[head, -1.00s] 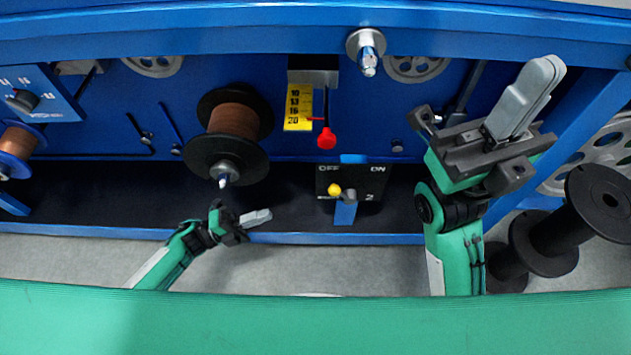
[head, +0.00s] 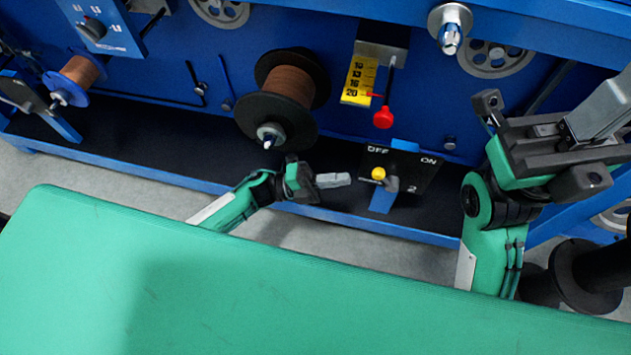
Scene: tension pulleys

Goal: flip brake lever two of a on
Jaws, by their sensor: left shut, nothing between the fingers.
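The black brake panel (head: 415,170), marked OFF, ON and 2, is fixed low on the blue machine. Its lever has a yellow knob (head: 378,173) on the OFF side and a grey pivot (head: 392,184). My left gripper (head: 335,180) is shut and empty. In the picture its grey fingers point right, just left of the knob, with a gap between them. My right gripper (head: 606,105) is raised at the right edge, right of the panel. Its fingertips run out of view, so I cannot tell its opening.
A copper-wire spool (head: 287,95) stands above and left of my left gripper. A red knob (head: 383,117) hangs beside a yellow scale (head: 359,80) above the panel. A smaller spool (head: 75,77) and a dial (head: 92,30) are far left. Black spools (head: 590,275) are lower right.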

